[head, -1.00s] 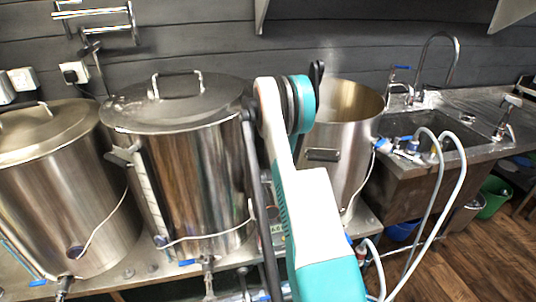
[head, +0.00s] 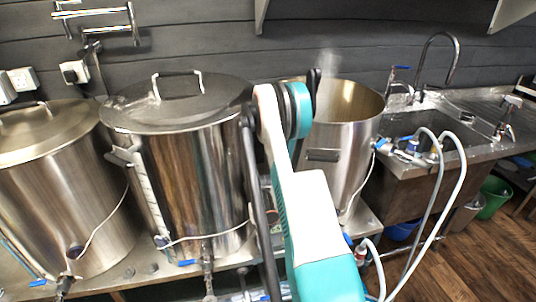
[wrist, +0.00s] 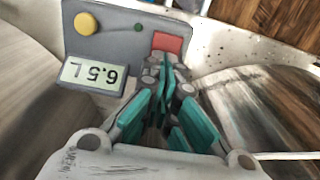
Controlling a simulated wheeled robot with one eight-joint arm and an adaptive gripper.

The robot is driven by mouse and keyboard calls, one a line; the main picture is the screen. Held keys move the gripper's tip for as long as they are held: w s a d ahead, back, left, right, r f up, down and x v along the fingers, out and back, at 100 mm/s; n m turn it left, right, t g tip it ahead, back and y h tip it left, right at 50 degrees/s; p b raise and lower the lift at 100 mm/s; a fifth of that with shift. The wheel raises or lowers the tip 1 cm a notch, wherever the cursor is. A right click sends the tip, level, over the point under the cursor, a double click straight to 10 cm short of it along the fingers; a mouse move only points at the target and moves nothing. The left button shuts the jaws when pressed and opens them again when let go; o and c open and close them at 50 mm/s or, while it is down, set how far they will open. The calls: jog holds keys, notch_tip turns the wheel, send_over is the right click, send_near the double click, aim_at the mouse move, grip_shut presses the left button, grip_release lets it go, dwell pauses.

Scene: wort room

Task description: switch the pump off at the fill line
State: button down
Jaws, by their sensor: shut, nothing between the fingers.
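In the wrist view a grey control panel (wrist: 118,42) carries a round yellow button (wrist: 87,23), a small green light (wrist: 138,27) and a red square button (wrist: 168,42). In the head view, my arm hides the panel and gripper. An open steel kettle (head: 345,150) stands behind the arm; its liquid level is not visible.
Two lidded kettles (head: 185,150) (head: 50,190) stand left on the steel bench. A sink (head: 415,125) with taps and pale hoses (head: 455,190) is at right. A green bucket (head: 495,195) stands on the wooden floor. My arm is close to the middle kettle.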

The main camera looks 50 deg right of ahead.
jog(key=shift+r+p, duration=1.45)
jog(key=shift+r, duration=1.55)
